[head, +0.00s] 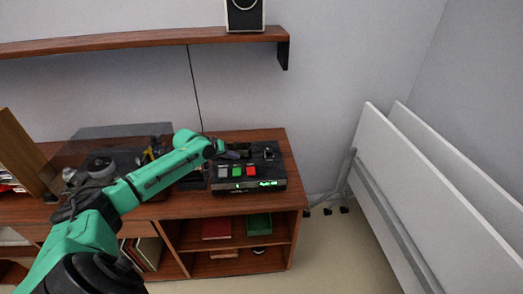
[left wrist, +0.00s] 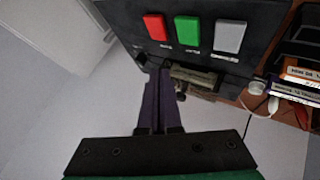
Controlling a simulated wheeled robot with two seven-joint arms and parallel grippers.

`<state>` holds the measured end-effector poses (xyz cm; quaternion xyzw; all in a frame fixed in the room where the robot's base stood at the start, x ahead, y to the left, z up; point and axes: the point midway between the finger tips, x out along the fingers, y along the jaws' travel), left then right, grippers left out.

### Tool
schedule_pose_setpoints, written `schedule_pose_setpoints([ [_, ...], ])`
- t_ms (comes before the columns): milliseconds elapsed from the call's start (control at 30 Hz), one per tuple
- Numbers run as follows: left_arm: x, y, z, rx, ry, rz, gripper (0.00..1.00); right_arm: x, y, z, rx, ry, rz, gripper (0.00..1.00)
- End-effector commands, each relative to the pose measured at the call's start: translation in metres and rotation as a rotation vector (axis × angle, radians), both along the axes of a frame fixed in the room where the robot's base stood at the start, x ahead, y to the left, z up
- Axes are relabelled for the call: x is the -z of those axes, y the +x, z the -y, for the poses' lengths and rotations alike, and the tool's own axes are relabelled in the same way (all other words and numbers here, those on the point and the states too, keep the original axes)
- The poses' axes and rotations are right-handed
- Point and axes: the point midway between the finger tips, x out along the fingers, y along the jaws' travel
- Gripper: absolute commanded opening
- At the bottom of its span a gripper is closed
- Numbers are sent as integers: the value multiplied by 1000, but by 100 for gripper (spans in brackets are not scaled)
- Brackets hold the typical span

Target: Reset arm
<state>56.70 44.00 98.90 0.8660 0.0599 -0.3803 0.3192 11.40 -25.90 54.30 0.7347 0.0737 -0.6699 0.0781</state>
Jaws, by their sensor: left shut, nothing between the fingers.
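My left arm reaches in from the left in the head view, and its gripper (head: 221,147) is over the back left part of a black device (head: 277,172). The device has a grey button (head: 224,173), a green button (head: 237,171) and a red button (head: 250,169), with lit green displays on its front. In the left wrist view my left gripper (left wrist: 158,70) is shut and empty. Its fingertips show near the device's edge (left wrist: 270,65), below the red button (left wrist: 154,27) in the picture. I cannot tell whether they touch it. My right gripper is out of view.
The device stands on a wooden cabinet (head: 190,208) with a turntable under a clear lid (head: 110,150) at left. A wall shelf (head: 130,40) above holds a speaker (head: 244,15). White panels (head: 430,200) lean at right. Open floor (head: 325,255) lies in front.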

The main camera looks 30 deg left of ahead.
Motion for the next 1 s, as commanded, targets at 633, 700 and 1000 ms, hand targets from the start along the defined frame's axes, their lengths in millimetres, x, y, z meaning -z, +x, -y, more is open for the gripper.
schedule_pose_setpoints([
  [633, 110, -127, 215, 611, 277, -200, 0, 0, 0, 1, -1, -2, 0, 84],
  [700, 108, -150, 229, 658, 328, -210, 0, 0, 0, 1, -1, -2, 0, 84],
  [1000, 83, -230, 228, 675, 476, -314, 0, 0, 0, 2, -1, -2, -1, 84],
])
